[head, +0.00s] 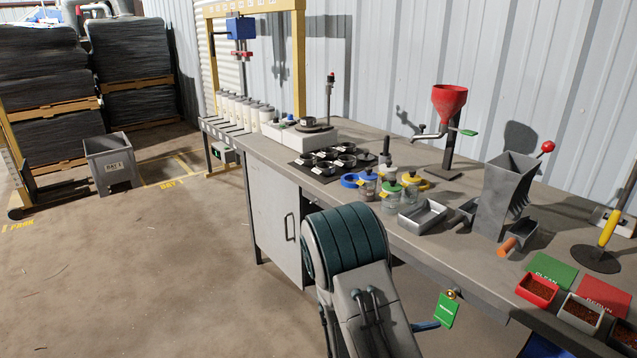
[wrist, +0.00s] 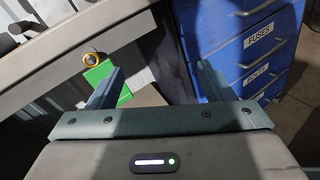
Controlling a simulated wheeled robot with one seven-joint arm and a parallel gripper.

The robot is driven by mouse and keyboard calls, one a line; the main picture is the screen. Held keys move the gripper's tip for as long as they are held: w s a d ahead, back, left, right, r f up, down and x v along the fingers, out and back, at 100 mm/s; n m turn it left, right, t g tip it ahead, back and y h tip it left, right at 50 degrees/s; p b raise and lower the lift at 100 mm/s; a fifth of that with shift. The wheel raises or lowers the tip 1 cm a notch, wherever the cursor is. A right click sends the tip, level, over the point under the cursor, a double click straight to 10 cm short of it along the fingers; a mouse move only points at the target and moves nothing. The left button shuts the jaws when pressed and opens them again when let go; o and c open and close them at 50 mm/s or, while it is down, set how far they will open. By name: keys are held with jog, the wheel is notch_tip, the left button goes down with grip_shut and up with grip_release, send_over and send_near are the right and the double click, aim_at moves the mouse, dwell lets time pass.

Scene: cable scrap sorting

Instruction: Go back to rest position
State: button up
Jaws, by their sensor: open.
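My gripper (wrist: 159,70) shows in the wrist view with its two teal fingers spread wide and nothing between them. It is low in front of the workbench (head: 470,262), below the front edge. In the head view my arm hides most of the gripper; only a teal finger tip shows beside the arm. A green tag (head: 447,311) hangs from a yellow ring on the bench front. In the wrist view the green tag (wrist: 98,74) lies partly behind the left finger; I cannot tell if they touch.
Blue drawers (wrist: 247,48) labelled FUSES and BOLTS stand close on the right in the wrist view. The bench holds a red funnel (head: 449,101), a grey hopper (head: 505,190), jars and small trays (head: 537,289). The floor (head: 130,270) left of my arm is clear.

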jog(key=s+a+r+m+g+y+p, duration=0.1)
jog(key=s+r+m+g+y+p, duration=0.2)
jog(key=s+r+m+g+y, duration=0.65)
jog(key=s+a+r+m+t+y+p, duration=0.4)
jog(key=a+r+m+t+y, duration=0.3)
jog(key=a+r, duration=0.3)
notch_tip(320, 180, up, 4)
jog(key=shift+s+a+r+m+t, duration=0.15)
jog(key=shift+a+r+m+t, duration=0.05)
jog(key=shift+m+t, duration=0.5)
dwell(0.8)
